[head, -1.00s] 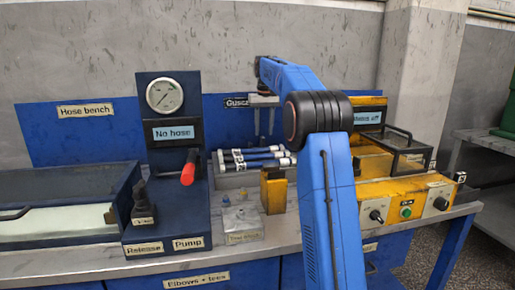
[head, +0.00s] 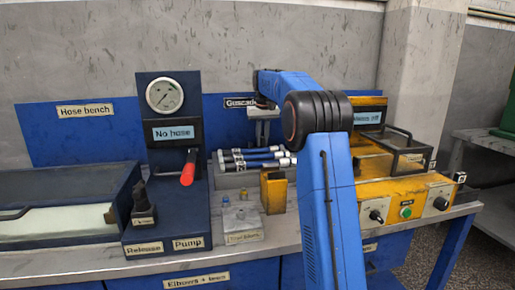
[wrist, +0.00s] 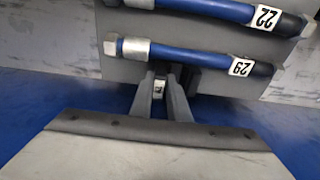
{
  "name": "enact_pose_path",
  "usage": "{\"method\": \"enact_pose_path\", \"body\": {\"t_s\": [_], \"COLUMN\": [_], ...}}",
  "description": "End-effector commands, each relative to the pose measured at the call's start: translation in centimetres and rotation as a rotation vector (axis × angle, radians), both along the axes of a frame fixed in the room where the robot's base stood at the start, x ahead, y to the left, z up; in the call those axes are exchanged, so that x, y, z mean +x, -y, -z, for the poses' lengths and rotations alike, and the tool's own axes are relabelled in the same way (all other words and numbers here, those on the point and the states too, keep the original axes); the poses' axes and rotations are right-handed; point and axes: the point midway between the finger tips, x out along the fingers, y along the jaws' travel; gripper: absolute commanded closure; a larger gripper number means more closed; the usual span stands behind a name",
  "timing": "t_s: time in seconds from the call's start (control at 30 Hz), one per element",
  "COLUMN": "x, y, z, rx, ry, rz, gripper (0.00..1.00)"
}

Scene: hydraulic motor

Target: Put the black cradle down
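My gripper (wrist: 160,86) points at the wall side of the bench in the wrist view. Its two fingers are close together around a small dark piece with a pale marked face, which I take for the black cradle (wrist: 187,81). A dark block part of it shows just right of the fingertips, and the fingers hide the rest. In the head view my gripper (head: 262,132) hangs above the back of the hose tray, and the cradle cannot be made out there.
Blue hoses marked 22 (wrist: 215,9) and 29 (wrist: 190,56) lie just beyond the fingertips, on a grey tray (head: 232,180). A yellow block (head: 273,191) stands in front. The gauge panel (head: 170,120) is left; yellow control boxes (head: 405,200) are right.

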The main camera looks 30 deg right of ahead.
Motion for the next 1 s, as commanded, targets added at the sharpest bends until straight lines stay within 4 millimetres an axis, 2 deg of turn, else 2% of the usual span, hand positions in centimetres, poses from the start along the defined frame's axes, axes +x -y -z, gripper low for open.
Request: {"method": "enact_pose_path", "body": {"t_s": [0.27,0.37,0.47,0.8,1.0], "x": [0.0,0.0,0.0,0.0,0.0], "y": [0.0,0.0,0.0,0.0,0.0], "z": [-0.1,-0.7,-1.9,-7.8,-9.6], "rx": [0.0,0.0,-0.002,-0.001,-0.001], "ry": [0.0,0.001,0.002,0.003,0.002], "rz": [0.0,0.0,0.0,0.0,0.0], "gripper": [1.0,1.0,1.0,1.0,1.0]}}
